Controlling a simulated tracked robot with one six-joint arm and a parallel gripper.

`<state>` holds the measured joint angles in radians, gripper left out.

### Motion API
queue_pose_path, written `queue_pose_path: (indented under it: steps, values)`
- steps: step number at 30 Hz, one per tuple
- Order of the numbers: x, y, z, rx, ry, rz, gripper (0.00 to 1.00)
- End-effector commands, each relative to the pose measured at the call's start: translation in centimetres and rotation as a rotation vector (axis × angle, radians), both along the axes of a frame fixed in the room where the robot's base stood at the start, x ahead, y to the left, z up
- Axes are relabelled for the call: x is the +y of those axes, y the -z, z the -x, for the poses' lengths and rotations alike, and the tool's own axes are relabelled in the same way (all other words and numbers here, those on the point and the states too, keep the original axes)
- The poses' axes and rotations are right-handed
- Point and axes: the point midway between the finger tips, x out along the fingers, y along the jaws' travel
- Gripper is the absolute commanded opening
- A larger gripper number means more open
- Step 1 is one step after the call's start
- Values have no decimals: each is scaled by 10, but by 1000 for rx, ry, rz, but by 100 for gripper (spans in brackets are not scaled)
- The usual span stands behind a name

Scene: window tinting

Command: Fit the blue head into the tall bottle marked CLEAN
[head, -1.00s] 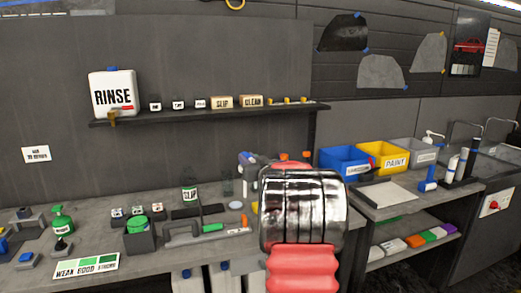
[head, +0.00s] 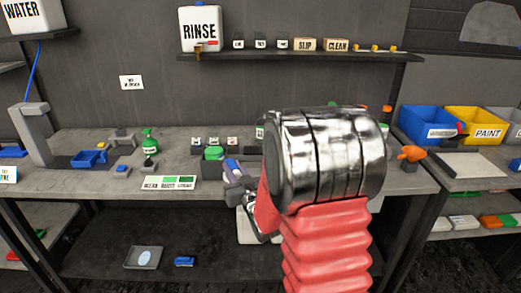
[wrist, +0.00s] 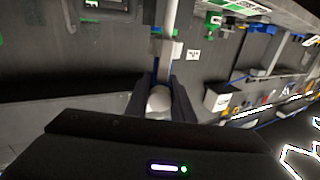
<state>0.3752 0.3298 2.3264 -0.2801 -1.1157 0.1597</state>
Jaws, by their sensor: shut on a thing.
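My gripper (wrist: 160,100) is shut on a pale, rounded piece (wrist: 159,99) in the wrist view. A long pale stem (wrist: 171,18) runs up the picture beyond the jaws, in line with that piece. I cannot tell from its colour whether it is the blue head. In the head view, my gripper is small and partly covered by my red-sleeved arm, near a blue part (head: 232,167) over the bench front. I cannot make out the tall bottle marked CLEAN; my arm covers part of the bench. A small box labelled CLEAN (head: 337,45) sits on the shelf.
The bench (head: 60,179) holds a green-topped bottle (head: 151,141), a colour chart (head: 169,182) and a grey stand (head: 35,135) at left. Blue (head: 427,123) and yellow (head: 474,124) bins stand at right. A RINSE container (head: 200,29) sits on the shelf (head: 300,55).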

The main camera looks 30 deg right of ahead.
Motion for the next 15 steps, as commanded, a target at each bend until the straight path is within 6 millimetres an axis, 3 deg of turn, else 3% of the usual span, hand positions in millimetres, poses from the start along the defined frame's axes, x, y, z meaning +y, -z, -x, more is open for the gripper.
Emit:
queue_pose_path:
  steps: [1, 6, 15]
  values:
    - [20, 8, 0, 4, -17, 0, 0]
    - [74, 30, 2, 8, -57, 4, 0]
    - [153, 63, 10, 15, -112, 22, 0]
